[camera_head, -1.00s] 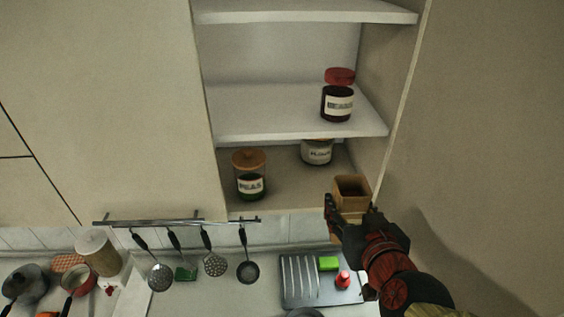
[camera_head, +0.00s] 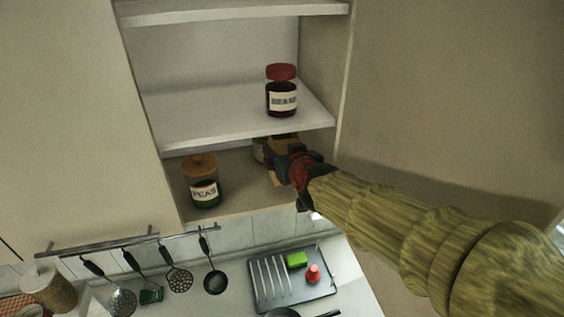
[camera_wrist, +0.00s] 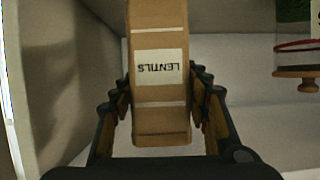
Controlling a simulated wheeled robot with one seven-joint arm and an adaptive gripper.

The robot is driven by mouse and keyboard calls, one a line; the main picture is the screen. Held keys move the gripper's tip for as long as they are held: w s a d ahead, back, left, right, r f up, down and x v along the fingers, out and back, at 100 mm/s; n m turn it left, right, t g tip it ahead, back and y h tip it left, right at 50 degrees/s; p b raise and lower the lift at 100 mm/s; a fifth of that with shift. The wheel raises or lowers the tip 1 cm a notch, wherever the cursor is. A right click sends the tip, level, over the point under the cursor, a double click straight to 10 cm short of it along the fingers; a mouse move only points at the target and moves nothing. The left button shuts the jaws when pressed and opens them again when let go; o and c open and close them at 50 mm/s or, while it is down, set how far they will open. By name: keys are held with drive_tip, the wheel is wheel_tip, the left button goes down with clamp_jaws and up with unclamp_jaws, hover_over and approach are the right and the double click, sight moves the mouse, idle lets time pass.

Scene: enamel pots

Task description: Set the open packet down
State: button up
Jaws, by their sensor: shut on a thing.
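The open packet is a brown paper box labelled LENTILS; in the wrist view the packet (camera_wrist: 158,95) stands between my fingers, its label upside down in the picture. My gripper (camera_wrist: 160,105) is shut on it, with a finger on each side. In the head view my gripper (camera_head: 283,163) reaches into the lower shelf compartment at its right side. The packet (camera_head: 284,143) shows only in part there, just under the middle shelf's front edge. Whether its base touches the shelf cannot be told.
The peas jar (camera_head: 203,182) stands on the lower shelf (camera_head: 240,196) at left, with bare shelf between it and my gripper. The flour jar is mostly hidden behind my gripper. The beans jar (camera_head: 282,92) stands on the middle shelf (camera_head: 215,115) above. Ladles hang from a rail (camera_head: 130,240) below.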

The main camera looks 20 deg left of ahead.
drive_tip(key=shift+w+a+f+b, duration=0.15)
drive_tip(key=shift+f+b, duration=0.25)
drive_tip(key=shift+f, duration=0.45)
drive_tip(key=shift+w+f+b, duration=0.1)
drive_tip(key=shift+f+b, duration=0.25)
drive_tip(key=shift+f, duration=0.5)
drive_tip(key=shift+f, duration=0.15)
drive_tip(key=o, duration=1.5)
drive_tip(key=shift+f, duration=0.1)
drive_tip(key=shift+r, duration=0.2)
drive_tip(key=p+v, duration=0.2)
drive_tip(key=v, duration=1)
drive_tip(key=shift+f+p, duration=0.1)
drive_tip(key=shift+p, duration=0.25)
